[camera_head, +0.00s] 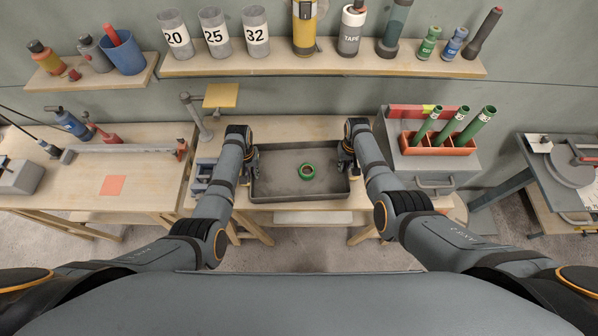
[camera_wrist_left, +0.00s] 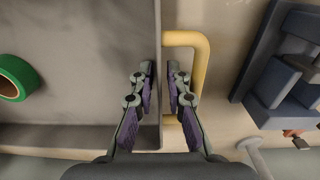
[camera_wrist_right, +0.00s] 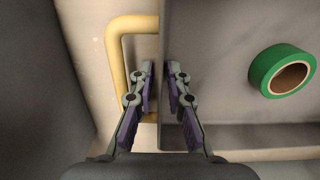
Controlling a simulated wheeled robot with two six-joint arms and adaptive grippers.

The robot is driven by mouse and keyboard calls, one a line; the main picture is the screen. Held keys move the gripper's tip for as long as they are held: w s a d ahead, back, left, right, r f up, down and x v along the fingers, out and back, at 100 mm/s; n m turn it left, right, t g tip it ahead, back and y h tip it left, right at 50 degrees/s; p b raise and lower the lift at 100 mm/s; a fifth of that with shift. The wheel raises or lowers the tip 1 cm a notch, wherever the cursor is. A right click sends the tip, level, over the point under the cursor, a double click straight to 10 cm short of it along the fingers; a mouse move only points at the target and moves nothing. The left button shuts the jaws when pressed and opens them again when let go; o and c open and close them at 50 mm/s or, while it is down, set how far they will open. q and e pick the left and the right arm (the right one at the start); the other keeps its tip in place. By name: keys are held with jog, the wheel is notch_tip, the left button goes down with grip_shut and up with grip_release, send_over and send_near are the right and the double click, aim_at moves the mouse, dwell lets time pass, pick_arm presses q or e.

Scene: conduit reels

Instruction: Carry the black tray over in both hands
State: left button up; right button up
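The black tray (camera_head: 262,192) is a shallow dark rectangular tray at the middle of the bench in the head view, and it looks level. A green tape roll (camera_head: 307,171) lies in it. My left gripper (camera_wrist_left: 160,68) is at the tray's left end, with one finger on each side of the end wall, beside a yellow handle (camera_wrist_left: 205,75). My right gripper (camera_wrist_right: 160,66) straddles the right end wall the same way, beside another yellow handle (camera_wrist_right: 115,60). Both look shut on the walls. Whether the tray touches the bench is not clear.
The middle bench (camera_head: 290,128) has a post with a small yellow plate (camera_head: 220,95) behind left. At right, a grey cabinet (camera_head: 430,180) carries an orange rack (camera_head: 440,148) with green tubes. The left bench (camera_head: 60,185) has free room around an orange square (camera_head: 113,186).

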pick_arm(q)
grip_shut()
pick_arm(e)
grip_shut()
